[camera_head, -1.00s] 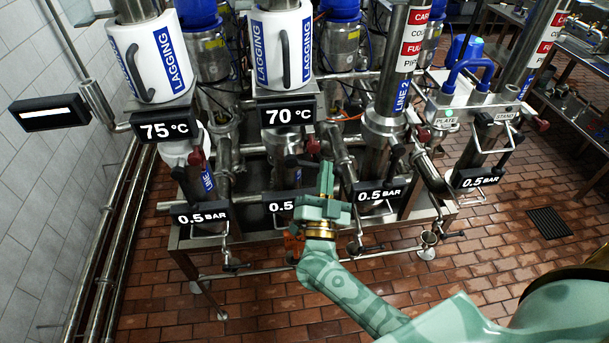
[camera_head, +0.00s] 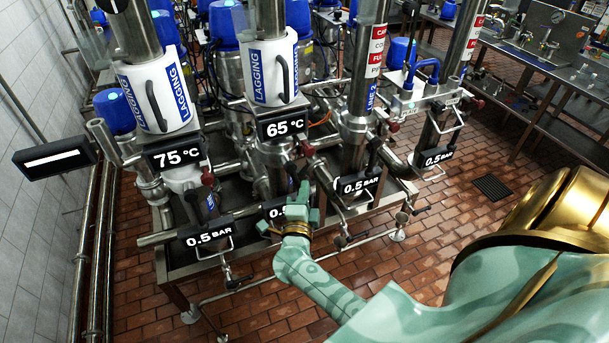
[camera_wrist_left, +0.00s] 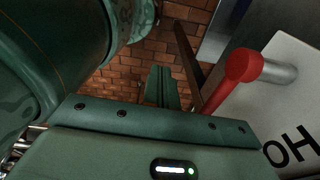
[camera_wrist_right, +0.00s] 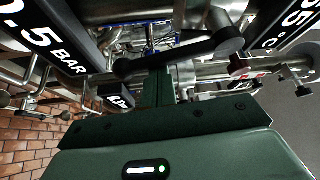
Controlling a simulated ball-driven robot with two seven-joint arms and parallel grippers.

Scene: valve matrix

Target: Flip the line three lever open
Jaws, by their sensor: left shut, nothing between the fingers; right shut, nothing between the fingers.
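My right gripper (camera_head: 303,196) is shut and empty in front of the second column from the left, beside its pressure display (camera_head: 274,209), which it partly covers. A black lever (camera_head: 292,172) shows just above the gripper. In the right wrist view, a black lever (camera_wrist_right: 178,56) lies across the picture at the shut fingertips (camera_wrist_right: 158,84); I cannot tell whether they touch. The pipe to the right carries a LINE 2 label (camera_head: 371,97); no line three label is readable. My left gripper (camera_wrist_left: 161,84) is shut and empty, seen only in the left wrist view.
A red-handled lever (camera_wrist_left: 240,68) is close to my left gripper. Low pipes run along the rack's front. The brick floor (camera_head: 440,235) in front is clear.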

